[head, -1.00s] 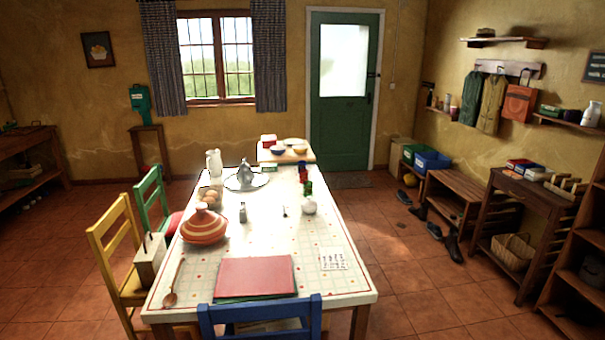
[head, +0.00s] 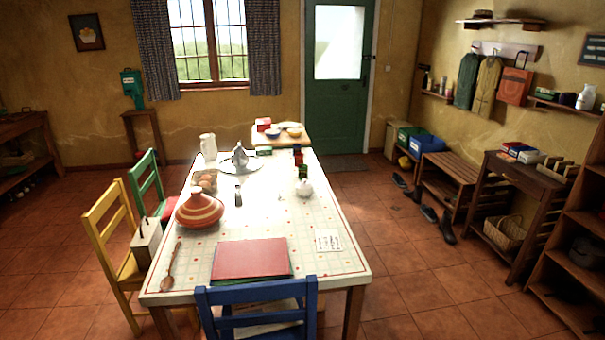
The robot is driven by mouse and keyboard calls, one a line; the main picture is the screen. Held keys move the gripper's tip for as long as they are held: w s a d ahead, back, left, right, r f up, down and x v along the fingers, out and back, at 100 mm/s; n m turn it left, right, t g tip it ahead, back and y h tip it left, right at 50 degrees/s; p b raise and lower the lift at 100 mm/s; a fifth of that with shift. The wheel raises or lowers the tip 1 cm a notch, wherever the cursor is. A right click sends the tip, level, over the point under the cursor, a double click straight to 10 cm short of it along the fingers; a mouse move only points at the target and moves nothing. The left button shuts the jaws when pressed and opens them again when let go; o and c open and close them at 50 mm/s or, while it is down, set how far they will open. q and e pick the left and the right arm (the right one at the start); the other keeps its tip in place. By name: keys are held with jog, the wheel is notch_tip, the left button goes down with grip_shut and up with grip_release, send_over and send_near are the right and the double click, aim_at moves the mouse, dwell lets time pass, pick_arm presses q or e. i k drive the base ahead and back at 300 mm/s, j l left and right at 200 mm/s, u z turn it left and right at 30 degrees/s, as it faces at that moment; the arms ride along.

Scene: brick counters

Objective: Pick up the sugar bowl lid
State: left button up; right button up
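A small round white pot (head: 305,189) stands on the right side of the table (head: 208,268), beside dark and green bottles (head: 303,172). It may be the sugar bowl; it is too small to make out a separate lid. A shiny metal pot (head: 239,157) stands on a round tray near the table's far end. An orange-and-white striped conical pot (head: 199,209) stands at the table's left. Neither of my grippers is in view.
A blue chair (head: 256,294) stands at the near edge, with yellow (head: 105,222) and green (head: 146,185) chairs on the left. Red folders (head: 250,259) and a wooden spoon (head: 171,265) lie on the near tabletop.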

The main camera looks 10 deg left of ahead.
aim_at(304, 185)
jog(key=i+l+z, duration=0.3)
jog(key=l+z, duration=0.15)
jog(key=i+l+z, duration=0.6)
jog(key=i+z, duration=0.75)
jog(key=i+u, duration=0.3)
jog(key=i+l+u, duration=0.25)
jog(key=i, duration=0.25)
jog(key=i+j+u, duration=0.2)
jog(key=i+u, duration=0.15)
jog(key=u, duration=0.15)
jog(key=i+u, duration=0.35)
jog(key=u, duration=0.15)
jog(key=i+u, duration=0.75)
jog(key=i, duration=0.35)
jog(key=i+u, duration=0.25)
jog(key=i, duration=0.35)
jog(key=i+u, duration=0.3)
jog(key=u, duration=0.15)
jog(key=i+u, duration=0.25)
jog(key=u, duration=0.2)
jog(key=i+l+u, duration=0.2)
jog(key=u, duration=0.25)
jog(key=i, duration=0.05)
